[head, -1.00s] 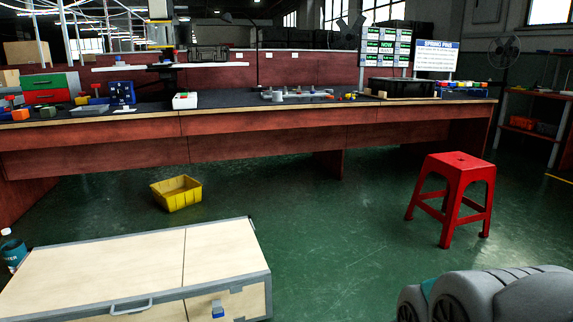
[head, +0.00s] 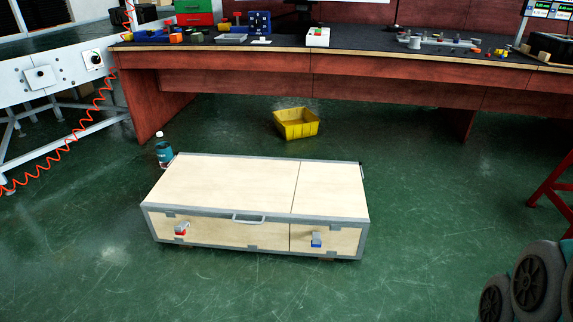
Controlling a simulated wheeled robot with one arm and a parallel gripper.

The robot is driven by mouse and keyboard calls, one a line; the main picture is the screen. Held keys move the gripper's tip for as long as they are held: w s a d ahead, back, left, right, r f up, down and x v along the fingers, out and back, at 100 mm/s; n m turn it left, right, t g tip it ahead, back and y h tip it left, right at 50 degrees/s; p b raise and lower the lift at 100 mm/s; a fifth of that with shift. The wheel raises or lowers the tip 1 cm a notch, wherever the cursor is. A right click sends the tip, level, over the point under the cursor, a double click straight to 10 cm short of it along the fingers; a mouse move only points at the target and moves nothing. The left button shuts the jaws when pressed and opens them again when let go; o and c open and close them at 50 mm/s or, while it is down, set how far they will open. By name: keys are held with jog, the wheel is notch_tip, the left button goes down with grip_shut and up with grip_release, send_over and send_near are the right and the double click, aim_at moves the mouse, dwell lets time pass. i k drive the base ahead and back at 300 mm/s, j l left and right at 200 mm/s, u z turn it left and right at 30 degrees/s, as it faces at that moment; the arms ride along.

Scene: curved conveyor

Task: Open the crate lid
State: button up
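The crate (head: 230,237) is a long, low wooden box with grey metal edging, standing on the green floor in the middle of the head view. Its pale wooden lid (head: 235,185) is closed and has a seam towards the right end. A grey handle (head: 249,219) sits at the front top edge. A red-marked latch (head: 181,230) is on the front left, and a blue-marked latch (head: 316,240) is on the front right. Whether the latches are fastened is too small to tell. My gripper is not in view.
A bottle (head: 164,152) stands behind the crate's left corner. A yellow bin (head: 296,123) lies on the floor behind. A long red workbench (head: 230,88) spans the back, and a conveyor frame (head: 60,75) is at left. A red stool (head: 556,190) is at right. Floor in front is clear.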

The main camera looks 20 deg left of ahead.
aim_at(270, 187)
jog(key=u, duration=1.45)
jog(key=k+j, duration=0.05)
jog(key=j, duration=0.05)
